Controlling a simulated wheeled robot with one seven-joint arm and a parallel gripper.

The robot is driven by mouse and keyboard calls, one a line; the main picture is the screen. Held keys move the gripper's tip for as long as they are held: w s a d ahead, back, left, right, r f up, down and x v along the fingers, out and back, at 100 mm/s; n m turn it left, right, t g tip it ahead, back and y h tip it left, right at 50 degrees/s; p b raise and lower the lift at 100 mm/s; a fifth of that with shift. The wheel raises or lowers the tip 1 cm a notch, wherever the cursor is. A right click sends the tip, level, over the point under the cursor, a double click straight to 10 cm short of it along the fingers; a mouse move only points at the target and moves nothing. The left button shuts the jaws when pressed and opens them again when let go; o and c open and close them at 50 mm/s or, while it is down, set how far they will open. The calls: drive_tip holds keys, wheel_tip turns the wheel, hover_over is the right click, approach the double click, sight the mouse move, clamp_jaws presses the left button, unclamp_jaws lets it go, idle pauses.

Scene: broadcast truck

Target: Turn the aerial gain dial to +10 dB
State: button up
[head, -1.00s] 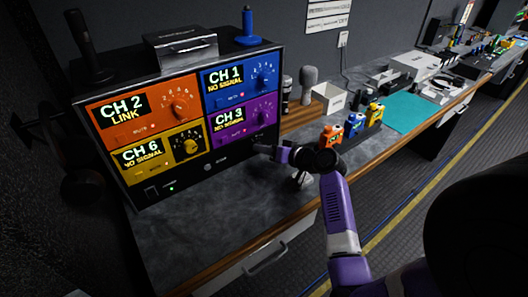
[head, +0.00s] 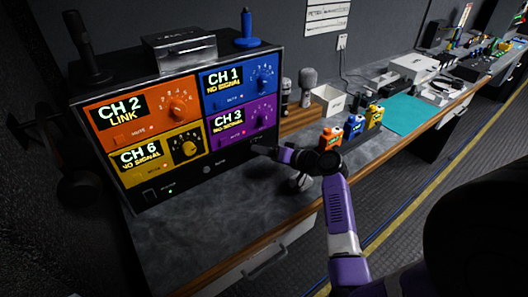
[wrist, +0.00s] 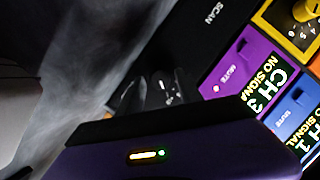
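A black receiver unit (head: 200,174) stands on the left of the counter with orange, blue, yellow and purple panels. Each panel has a round dial: orange (head: 178,109), blue (head: 263,85), yellow (head: 188,148) and purple (head: 262,118). No label reading aerial gain is legible, so I cannot tell which dial that is. In the wrist view the purple panel (wrist: 240,67) and yellow dial (wrist: 304,10) show.
A silver box (head: 181,48) and a blue stick (head: 247,30) stand on the unit. Microphones (head: 307,85), a white box (head: 329,99) and orange, blue and yellow packs (head: 331,137) stand to the right. The grey counter in front of the unit (head: 200,220) is clear.

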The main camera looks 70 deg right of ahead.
drive_tip(key=shift+s, duration=0.1)
drive_tip(key=b+v, duration=0.1)
drive_tip(key=v, duration=0.6)
drive_tip(key=shift+s+a, duration=0.15)
drive_tip(key=shift+s, duration=0.2)
idle(0.4)
